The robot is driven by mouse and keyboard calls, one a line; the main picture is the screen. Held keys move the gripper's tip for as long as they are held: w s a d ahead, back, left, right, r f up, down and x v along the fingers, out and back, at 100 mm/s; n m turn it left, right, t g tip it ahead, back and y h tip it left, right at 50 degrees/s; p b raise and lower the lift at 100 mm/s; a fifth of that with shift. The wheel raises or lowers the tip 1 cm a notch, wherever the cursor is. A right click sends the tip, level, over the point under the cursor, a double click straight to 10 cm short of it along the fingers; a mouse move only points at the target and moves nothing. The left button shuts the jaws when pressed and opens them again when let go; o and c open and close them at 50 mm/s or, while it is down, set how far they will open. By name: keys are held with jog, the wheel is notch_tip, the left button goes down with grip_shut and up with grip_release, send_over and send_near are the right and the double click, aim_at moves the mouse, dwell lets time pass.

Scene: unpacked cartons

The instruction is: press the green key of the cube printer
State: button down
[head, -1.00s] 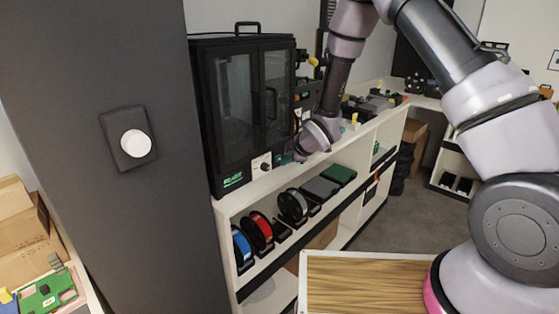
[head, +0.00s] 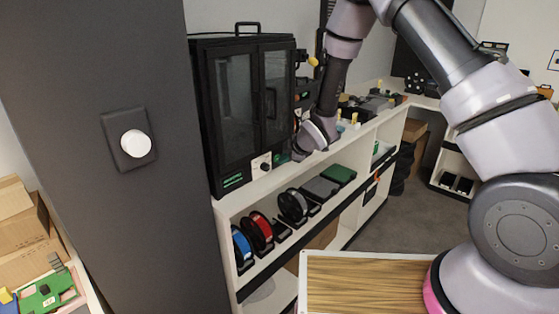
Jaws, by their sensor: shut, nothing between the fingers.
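The cube printer (head: 233,115) is a tall black cabinet with glazed double doors, standing on the white shelf unit. A small display with green marks (head: 233,181) and a pale panel with a dark knob (head: 262,165) sit along its lower front. My gripper (head: 295,155) is low beside the printer's right front corner, pointing towards it. Its fingertips are small and dark here, shut and empty. I cannot make out the green key clearly, nor whether the fingertips touch the printer.
The shelf below holds blue, red (head: 258,231) and grey spools and a green-topped box (head: 339,174). Small parts lie on the shelf top behind my wrist. A dark pillar with a white round button (head: 136,143) stands at left. A wood-topped surface (head: 365,280) is in front.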

jog(key=shift+s+d, duration=0.55)
jog(key=shift+d, duration=0.15)
jog(key=shift+d, duration=0.1)
jog(key=shift+s+d, duration=0.8)
jog(key=shift+d, duration=0.15)
jog(key=shift+s+d, duration=0.75)
jog(key=shift+d, duration=0.2)
